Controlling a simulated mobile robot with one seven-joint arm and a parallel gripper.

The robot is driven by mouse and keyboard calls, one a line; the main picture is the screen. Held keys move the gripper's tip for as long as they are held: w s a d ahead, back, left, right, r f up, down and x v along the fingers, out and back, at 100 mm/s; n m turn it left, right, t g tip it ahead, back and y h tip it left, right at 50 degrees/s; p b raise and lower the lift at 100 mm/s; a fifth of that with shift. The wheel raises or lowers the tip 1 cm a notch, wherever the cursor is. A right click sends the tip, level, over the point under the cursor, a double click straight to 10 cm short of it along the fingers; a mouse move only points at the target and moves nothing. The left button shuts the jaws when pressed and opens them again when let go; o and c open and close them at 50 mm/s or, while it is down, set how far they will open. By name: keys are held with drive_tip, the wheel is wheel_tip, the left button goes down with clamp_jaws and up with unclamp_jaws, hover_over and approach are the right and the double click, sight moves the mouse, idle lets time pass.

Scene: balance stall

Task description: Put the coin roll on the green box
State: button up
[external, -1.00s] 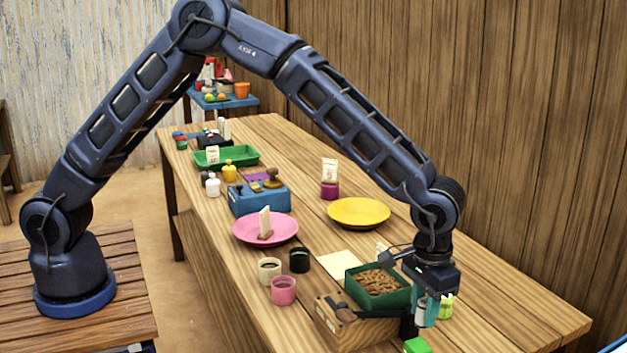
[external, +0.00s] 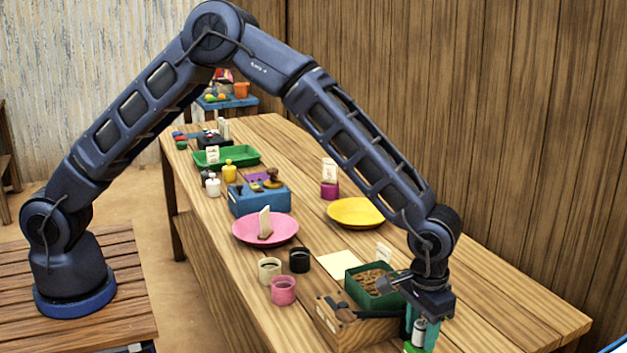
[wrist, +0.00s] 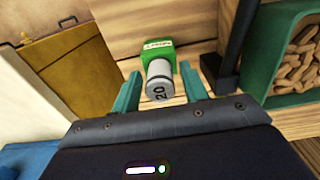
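The coin roll (wrist: 160,80) is a small grey-white cylinder marked 20. It stands upright on the green box (wrist: 158,43), which has a white label, towards the box's near edge in the wrist view. My gripper (wrist: 160,72) has its teal fingers on either side of the roll, with a narrow gap showing at each side, so it looks open. In the external view the roll (external: 419,332) shows between the fingers of my gripper (external: 421,330), above the green box (external: 412,348), most of which is hidden or cut off by the frame.
A wooden box (external: 352,323) and a dark green bin of brown pieces (external: 373,281) stand just left of my gripper. Pink (external: 284,291), black and cream cups, a pink plate (external: 265,228) and a yellow plate (external: 357,211) are farther off. The right table edge is bare.

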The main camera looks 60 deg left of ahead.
sight(423, 323)
drive_tip(key=shift+r, duration=0.1)
wheel_tip(423, 323, up, 12)
drive_tip(key=s+a+r+t, duration=0.1)
drive_tip(key=s+a+r, duration=0.3)
drive_tip(key=a+r, duration=0.45)
drive_tip(key=s+a+r+t, duration=0.1)
drive_tip(key=s+a+r, duration=0.35)
drive_tip(key=a, duration=0.65)
drive_tip(key=s+a+r, duration=0.4)
drive_tip(key=a+r, duration=0.4)
drive_tip(key=a, duration=0.2)
drive_tip(key=s+a+t, duration=0.1)
drive_tip(key=s+a, duration=0.8)
drive_tip(key=s, duration=0.4)
drive_tip(key=s+a+f+t, duration=0.1)
drive_tip(key=s+a, duration=0.8)
drive_tip(key=s, duration=0.3)
drive_tip(key=shift+s+a+f+t, duration=0.2)
drive_tip(key=shift+s+a+t, duration=0.1)
drive_tip(key=shift+s, duration=0.05)
